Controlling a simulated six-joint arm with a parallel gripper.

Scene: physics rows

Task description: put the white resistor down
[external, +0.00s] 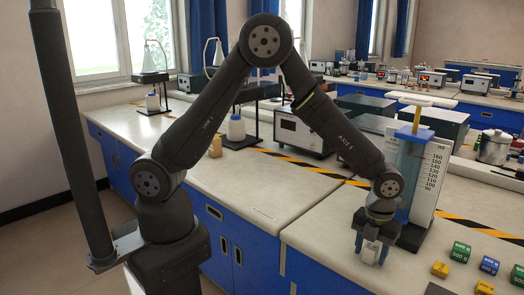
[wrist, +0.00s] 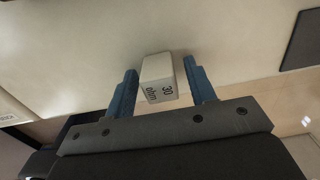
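The white resistor (wrist: 160,78) is a small white block marked "30 ohm". In the wrist view it is between the two blue fingers of my gripper (wrist: 163,88), with a narrow gap showing on each side. My gripper is open around it. In the external view my gripper (external: 370,246) points down at the front of the pale bench, with the white resistor (external: 370,254) low between its fingers. The resistor looks upright and at or very near the bench top; its exact contact with the bench is hard to tell.
A blue-topped column with a scale board (external: 428,175) stands close behind my gripper on a dark base. Green, blue and yellow weight blocks (external: 460,252) lie to the right. A black-and-yellow stripe (external: 470,224) crosses the bench. The bench left of my gripper is clear.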

